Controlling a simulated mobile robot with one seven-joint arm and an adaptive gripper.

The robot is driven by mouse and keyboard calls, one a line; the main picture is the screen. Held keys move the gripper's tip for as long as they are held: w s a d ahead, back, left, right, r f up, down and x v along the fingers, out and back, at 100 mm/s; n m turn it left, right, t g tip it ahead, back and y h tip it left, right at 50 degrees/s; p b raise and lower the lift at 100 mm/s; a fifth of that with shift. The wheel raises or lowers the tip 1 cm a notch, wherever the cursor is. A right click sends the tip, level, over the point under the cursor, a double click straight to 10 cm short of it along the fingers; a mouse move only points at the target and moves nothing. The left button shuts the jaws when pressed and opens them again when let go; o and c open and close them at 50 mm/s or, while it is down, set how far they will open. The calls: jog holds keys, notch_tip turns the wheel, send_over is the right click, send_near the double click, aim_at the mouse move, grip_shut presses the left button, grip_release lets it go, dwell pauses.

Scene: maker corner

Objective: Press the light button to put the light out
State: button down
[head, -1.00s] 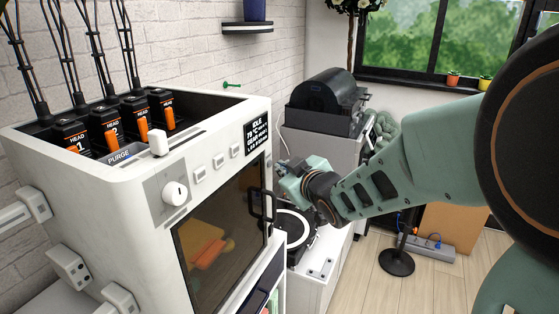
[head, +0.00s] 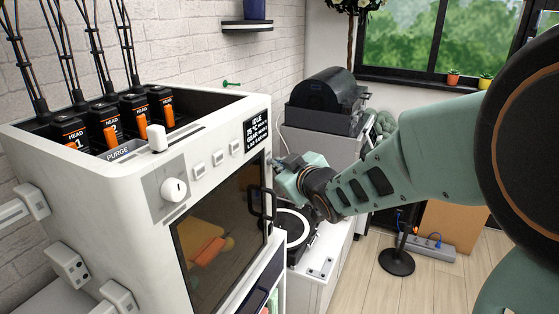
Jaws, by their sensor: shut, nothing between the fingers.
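The white printer (head: 110,200) stands at the left with a dark front window (head: 222,235). Its sloping front panel carries a row of three small pale buttons, a left one (head: 199,171), a middle one (head: 218,158) and a right one (head: 236,146). Their labels are too small to read, so I cannot tell which is the light button. Orange and yellow shapes show dimly behind the window. My gripper (head: 273,164) is shut and empty, with its tips near the panel's right end, below the display and to the right of the buttons. Whether it touches the printer I cannot tell.
A black door handle (head: 262,203) sits just below my gripper. A turntable-like device (head: 296,228) stands behind on a white cabinet.

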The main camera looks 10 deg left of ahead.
jog(key=shift+a, duration=0.15)
dwell(0.5)
jog(key=shift+s+d, duration=0.15)
jog(key=shift+d, duration=0.4)
jog(key=s+d+p, duration=0.2)
jog(key=d, duration=0.3)
jog(key=shift+d+p, duration=0.35)
